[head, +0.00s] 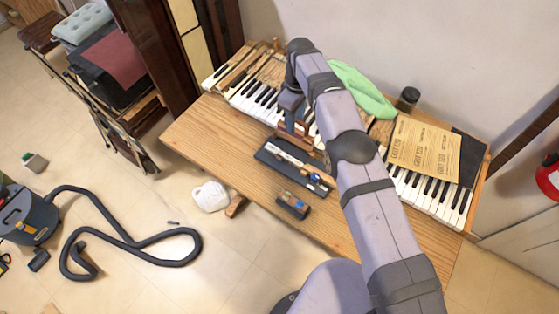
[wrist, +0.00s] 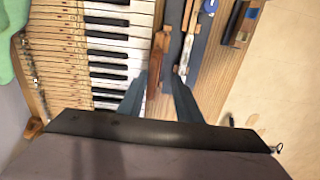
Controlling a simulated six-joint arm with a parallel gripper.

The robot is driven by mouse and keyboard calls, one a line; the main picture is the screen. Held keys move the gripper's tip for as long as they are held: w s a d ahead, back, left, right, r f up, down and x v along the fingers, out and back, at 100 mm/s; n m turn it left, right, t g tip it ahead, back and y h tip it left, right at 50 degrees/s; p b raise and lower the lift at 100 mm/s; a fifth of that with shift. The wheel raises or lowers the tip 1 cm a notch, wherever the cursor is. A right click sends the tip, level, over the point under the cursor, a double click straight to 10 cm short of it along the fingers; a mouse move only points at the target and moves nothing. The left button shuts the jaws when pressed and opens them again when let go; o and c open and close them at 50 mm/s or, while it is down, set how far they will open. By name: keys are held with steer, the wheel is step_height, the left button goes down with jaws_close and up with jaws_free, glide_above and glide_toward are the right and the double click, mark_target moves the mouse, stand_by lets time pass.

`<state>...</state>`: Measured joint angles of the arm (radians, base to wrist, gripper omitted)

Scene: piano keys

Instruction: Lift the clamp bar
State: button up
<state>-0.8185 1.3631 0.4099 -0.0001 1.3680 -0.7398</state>
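A reddish-brown wooden bar, which looks like the clamp bar (wrist: 158,62), lies along the front edge of the piano keys (wrist: 118,50) in the wrist view. In the head view a brown wooden piece (head: 298,137) shows just below my gripper (head: 292,122), partly hidden by it. In the wrist view my gripper (wrist: 159,77) has its two fingers apart. The near end of the bar appears between them, with visible gaps on both sides. I cannot tell how far the fingertips are above the bar. Nothing is visibly held.
A dark tray (head: 263,157) with slim tools lies in front of the keys. A small dark box (head: 293,208) sits near the table's front edge. A green cloth (head: 360,88), a dark jar (head: 408,98) and sandpaper sheets (head: 424,147) lie behind. The table's left front (head: 205,140) is clear.

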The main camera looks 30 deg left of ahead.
steer(key=shift+r+p, duration=2.4)
steer(key=shift+r, duration=0.6)
steer(key=w+d+r+m+b, duration=0.1)
steer(key=w+d+r+m, duration=0.2)
steer(key=d, duration=0.4)
steer(key=w+d+r+m, duration=0.2)
steer(key=d, duration=0.5)
steer(key=s+d+r+m+b, duration=0.1)
steer(key=d+m, duration=0.1)
steer(key=d, duration=0.4)
steer(key=s+d+r+m, duration=0.2)
steer(key=d, duration=0.5)
steer(key=s+d+f+m+b, duration=0.1)
steer(key=s+d+f+m, duration=0.2)
steer(key=s+d+m, duration=0.5)
steer(key=s+d, duration=0.9)
steer(key=s, duration=0.4)
steer(key=shift+f+m+b, duration=0.4)
